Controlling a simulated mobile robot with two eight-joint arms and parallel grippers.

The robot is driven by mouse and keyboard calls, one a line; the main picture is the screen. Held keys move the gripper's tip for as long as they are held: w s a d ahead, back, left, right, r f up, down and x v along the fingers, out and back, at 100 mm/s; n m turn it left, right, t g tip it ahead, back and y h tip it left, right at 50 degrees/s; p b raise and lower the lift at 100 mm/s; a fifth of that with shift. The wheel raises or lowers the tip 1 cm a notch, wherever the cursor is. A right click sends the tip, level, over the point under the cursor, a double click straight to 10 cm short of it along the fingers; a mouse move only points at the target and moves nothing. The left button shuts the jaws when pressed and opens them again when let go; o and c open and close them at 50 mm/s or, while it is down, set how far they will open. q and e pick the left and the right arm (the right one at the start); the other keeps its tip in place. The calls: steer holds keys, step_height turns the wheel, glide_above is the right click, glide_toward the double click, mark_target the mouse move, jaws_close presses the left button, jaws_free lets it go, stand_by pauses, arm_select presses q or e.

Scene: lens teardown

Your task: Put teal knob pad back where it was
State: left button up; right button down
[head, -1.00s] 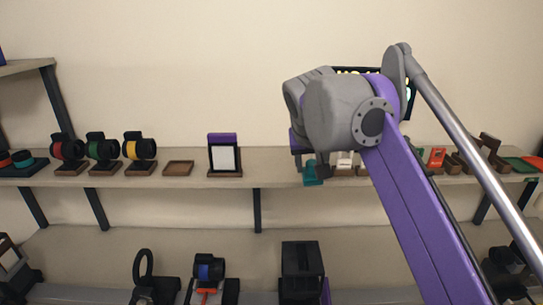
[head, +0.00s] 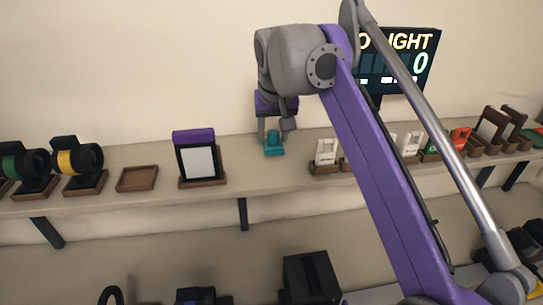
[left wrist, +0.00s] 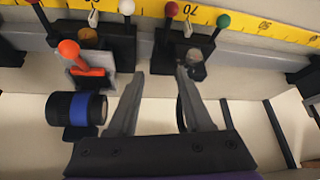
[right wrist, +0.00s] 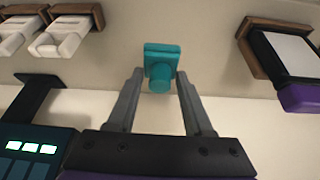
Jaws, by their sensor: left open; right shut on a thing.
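The teal knob pad (head: 274,146) is at the height of the upper shelf, between the white-faced framed block and the white pieces. My right gripper (head: 276,128) is above it. In the right wrist view the pad (right wrist: 161,50) has a square plate and a round knob, and the right gripper (right wrist: 160,76) is shut on the knob. I cannot tell whether the pad touches the shelf. My left gripper (left wrist: 155,72) is open and empty in the left wrist view, above the lower bench, near a blue-banded black cylinder (left wrist: 77,115). It is not in the head view.
The upper shelf (head: 240,170) holds an empty wooden tray (head: 137,178), the framed block (head: 200,160), a yellow-ringed lens (head: 78,160) and white pieces (head: 326,152) on wooden bases. A display (head: 415,60) stands behind my right arm. Bare shelf lies around the pad.

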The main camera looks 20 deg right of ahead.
mark_target(274, 145)
steer(key=shift+s+f, duration=0.2)
steer(key=shift+f, duration=0.4)
steer(key=x, duration=0.3)
steer(key=shift+s+a+f+b, duration=0.1)
steer(key=shift+a+f+b, duration=0.1)
steer(key=shift+f+b, duration=0.1)
steer(key=shift+f, duration=0.3)
steer(key=shift+s, duration=0.25)
steer(key=shift+c, duration=1.4)
jaws_free()
arm_select(q)
steer(key=shift+s+f, duration=0.2)
steer(key=shift+f, duration=0.45)
arm_select(e)
steer(key=shift+r, duration=0.1)
